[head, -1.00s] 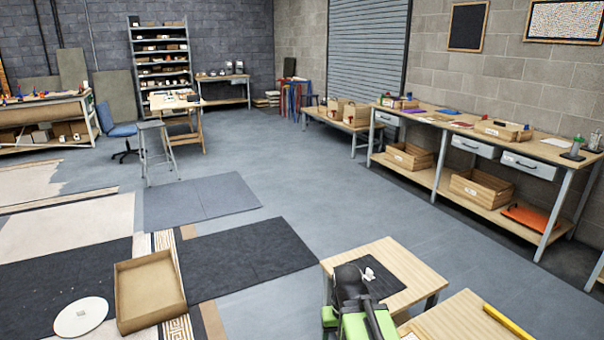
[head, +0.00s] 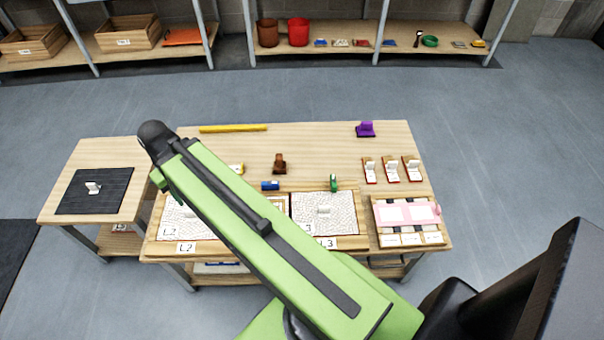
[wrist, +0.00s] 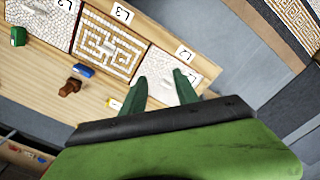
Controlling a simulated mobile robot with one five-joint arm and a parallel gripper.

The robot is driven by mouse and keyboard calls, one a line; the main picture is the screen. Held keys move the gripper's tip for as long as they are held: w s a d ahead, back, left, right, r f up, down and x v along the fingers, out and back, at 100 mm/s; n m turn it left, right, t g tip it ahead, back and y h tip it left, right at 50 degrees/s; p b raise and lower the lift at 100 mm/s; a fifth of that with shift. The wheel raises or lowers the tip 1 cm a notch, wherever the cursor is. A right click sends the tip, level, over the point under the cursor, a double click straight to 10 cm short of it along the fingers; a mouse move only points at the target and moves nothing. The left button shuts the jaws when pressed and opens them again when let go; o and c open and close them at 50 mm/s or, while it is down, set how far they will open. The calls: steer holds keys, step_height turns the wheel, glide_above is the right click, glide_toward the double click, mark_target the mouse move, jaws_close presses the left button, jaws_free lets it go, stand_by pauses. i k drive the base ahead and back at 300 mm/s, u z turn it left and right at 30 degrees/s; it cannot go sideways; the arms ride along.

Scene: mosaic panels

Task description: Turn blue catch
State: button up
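The blue catch (head: 270,185) is a small blue piece at the back edge of the framed mosaic panels, between the left and right panels in the head view. It also shows in the wrist view (wrist: 84,71), beside the meander-patterned panel (wrist: 108,45). My gripper (wrist: 160,78) is open, its two dark green fingers apart over the pale L2 panel (wrist: 165,75), with nothing seen held between them. The catch lies left of the fingers in the wrist view, apart from them. In the head view my green arm crosses the panels and hides part of them and the gripper.
A purple piece (head: 365,129) and yellow bar (head: 233,128) lie farther back. A pink-topped tray (head: 405,214) is at right.

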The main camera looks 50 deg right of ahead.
mark_target(274, 185)
steer(key=z, duration=0.6)
steer(key=k, duration=1.4)
steer(key=u, duration=0.95)
steer(key=i, duration=1.55)
steer(key=z, duration=0.05)
